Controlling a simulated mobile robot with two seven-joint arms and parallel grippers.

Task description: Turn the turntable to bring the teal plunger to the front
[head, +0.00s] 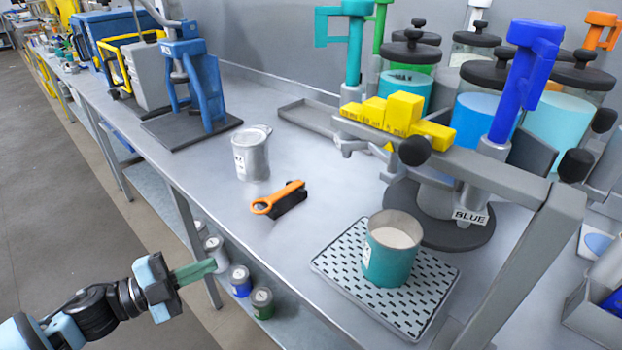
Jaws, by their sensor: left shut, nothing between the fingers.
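The teal plunger (354,42) stands upright at the back left of the turntable's ring of canisters, above a teal-filled canister (406,90). The blue plunger (518,75) is at the front, near a label (470,216) reading BLUE. A green plunger (379,25) and an orange plunger (600,28) stand farther back. The turntable's deck is mostly hidden behind the front rail; a round dark base (440,222) shows below. My left gripper (196,271) is shut and empty at the lower left, off the bench's front edge and far from the turntable. My right gripper is out of view.
A teal can (390,262) stands on a perforated drip tray (334,262). Yellow blocks (404,110) sit on the front rail (500,180), which has dark knobs. A blue press (195,85) stands farther left.

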